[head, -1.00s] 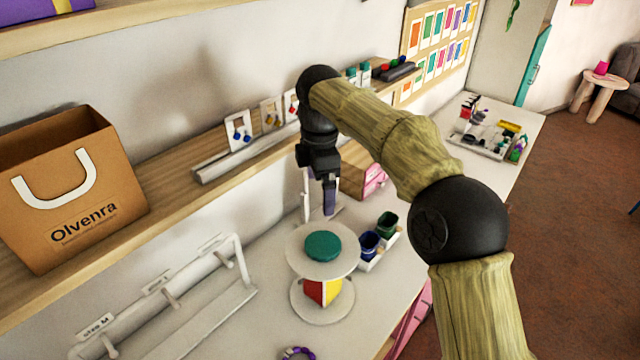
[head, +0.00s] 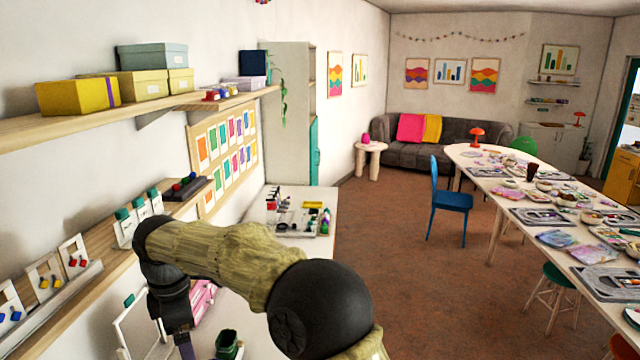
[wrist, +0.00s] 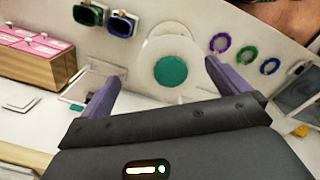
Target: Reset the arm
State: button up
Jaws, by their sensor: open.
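My gripper (wrist: 160,95) is open in the wrist view, its two purple fingers apart with nothing between them. It hangs above the white worktop (wrist: 40,125). Beyond the fingertips is a round white stand (wrist: 157,52) with a teal disc (wrist: 170,71) on top. In the head view my arm reaches out over the worktop at the lower left. One purple finger (head: 186,345) shows near the bottom edge, and the rest of the gripper is partly cut off.
Green (wrist: 88,14) and blue (wrist: 122,24) cups stand beside the stand. Several bead rings, including a purple one (wrist: 220,43), lie to its right. A pink-and-wood drawer box (wrist: 35,50) is at left. A wall shelf (head: 90,270) runs beside my arm.

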jog(key=d+f+m, duration=0.2)
jog(key=d+m, duration=0.2)
jog(key=d, duration=0.4)
jog(key=d+f+m+t, duration=0.15)
jog(key=d+m, duration=0.25)
jog(key=d, duration=0.5)
jog(key=d+f+m+g, duration=0.1)
jog(key=d+f+m, duration=0.25)
jog(key=d, duration=0.45)
jog(key=s+d+f+m, duration=0.2)
jog(key=s+d+m, duration=0.3)
jog(key=d, duration=0.3)
jog(key=s+d+f+m+t+b, duration=0.1)
jog(key=s+d+f+m, duration=0.2)
jog(key=s+d+m, duration=0.2)
jog(key=d+m, duration=0.2)
jog(key=d, duration=0.1)
jog(key=shift+s+d+b, duration=0.2)
jog(key=shift+s+b, duration=0.1)
jog(key=shift+s, duration=0.1)
